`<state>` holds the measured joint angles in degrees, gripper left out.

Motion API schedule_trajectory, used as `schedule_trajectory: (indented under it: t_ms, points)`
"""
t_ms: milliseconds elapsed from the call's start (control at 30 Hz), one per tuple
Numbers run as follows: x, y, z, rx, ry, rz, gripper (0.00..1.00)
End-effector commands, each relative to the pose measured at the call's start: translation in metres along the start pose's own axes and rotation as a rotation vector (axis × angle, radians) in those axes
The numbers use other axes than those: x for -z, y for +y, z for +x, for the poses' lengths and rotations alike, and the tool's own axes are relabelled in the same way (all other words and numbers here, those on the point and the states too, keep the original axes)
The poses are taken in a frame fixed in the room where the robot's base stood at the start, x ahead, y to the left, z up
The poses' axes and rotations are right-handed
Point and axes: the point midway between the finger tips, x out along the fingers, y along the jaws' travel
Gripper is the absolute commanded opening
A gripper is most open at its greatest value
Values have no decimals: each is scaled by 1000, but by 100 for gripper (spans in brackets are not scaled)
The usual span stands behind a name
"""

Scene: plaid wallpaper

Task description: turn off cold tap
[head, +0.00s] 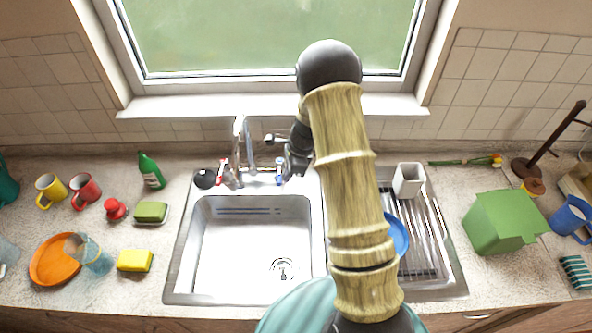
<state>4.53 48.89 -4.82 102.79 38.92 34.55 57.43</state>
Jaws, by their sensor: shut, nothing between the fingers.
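The chrome faucet (243,145) stands behind the sink, under the window. Its cold tap (279,176) has a blue marking and sits at the right of the spout. The hot tap (224,170), marked red, sits at the left. My gripper (287,168) is shut and empty. It is right beside the cold tap, at its upper right in the head view; whether it touches the handle cannot be told. My arm crosses the picture in front of the right side of the sink. I cannot make out clearly whether water runs from the spout.
The sink basin (240,255) looks empty. A drainer (425,245) at its right holds a white cup (408,180) and a blue plate (398,236), partly hidden by my arm. A green bottle (151,171) and a black ball-shaped thing (204,179) stand left of the faucet.

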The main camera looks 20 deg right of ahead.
Motion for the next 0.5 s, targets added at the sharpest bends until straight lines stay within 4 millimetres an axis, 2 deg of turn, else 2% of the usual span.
schedule_trajectory:
  t_ms: [267, 500]
  points:
    - [4, 0, -3, -1, 1, -5, 0]
    - [36, 1, -20, -2, 1, -1, 0]
